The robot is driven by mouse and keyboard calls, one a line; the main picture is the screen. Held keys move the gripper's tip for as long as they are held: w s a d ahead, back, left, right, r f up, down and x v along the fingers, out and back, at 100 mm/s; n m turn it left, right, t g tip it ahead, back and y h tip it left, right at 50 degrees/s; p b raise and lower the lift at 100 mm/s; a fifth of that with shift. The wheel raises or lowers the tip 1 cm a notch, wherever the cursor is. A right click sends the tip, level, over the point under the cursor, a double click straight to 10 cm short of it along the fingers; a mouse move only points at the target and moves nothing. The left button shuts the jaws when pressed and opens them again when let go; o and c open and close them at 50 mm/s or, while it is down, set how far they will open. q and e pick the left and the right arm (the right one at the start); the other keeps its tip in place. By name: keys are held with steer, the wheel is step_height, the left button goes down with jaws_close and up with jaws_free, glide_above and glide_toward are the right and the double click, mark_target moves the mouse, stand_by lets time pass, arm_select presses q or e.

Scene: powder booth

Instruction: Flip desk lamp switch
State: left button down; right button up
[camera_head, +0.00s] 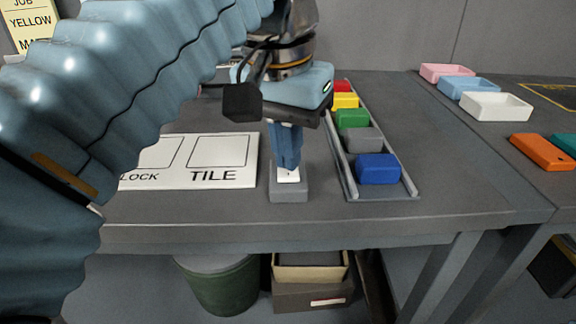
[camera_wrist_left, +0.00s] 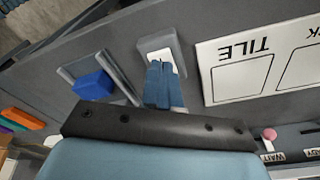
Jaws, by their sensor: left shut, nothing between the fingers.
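The switch is a small grey box with a white rocker (camera_head: 288,174) on top, near the front edge of the table. It also shows in the left wrist view, as a grey box with a white face (camera_wrist_left: 160,53). My left gripper (camera_head: 288,166) is shut and empty, pointing down. Its blue fingertips are at the white rocker and cover part of it. I cannot tell whether they press on it or sit just above it. No desk lamp can be made out. My right gripper is not in view.
A white board marked TILE (camera_head: 222,179) lies left of the switch. A rack (camera_head: 409,187) with several coloured blocks, the blue block (camera_head: 378,169) nearest, stands to the right. Coloured trays (camera_head: 497,106) lie farther right. A green bin (camera_head: 220,285) and boxes (camera_head: 312,293) are under the table.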

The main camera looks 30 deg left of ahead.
mark_target(288, 175)
arm_select(q)
steer(key=shift+f+b, duration=0.4)
steer(key=shift+f, duration=0.2)
step_height(288, 175, up, 3)
steer(key=p, duration=0.3)
steer(key=shift+f, duration=0.1)
steer(key=shift+r, duration=2.15)
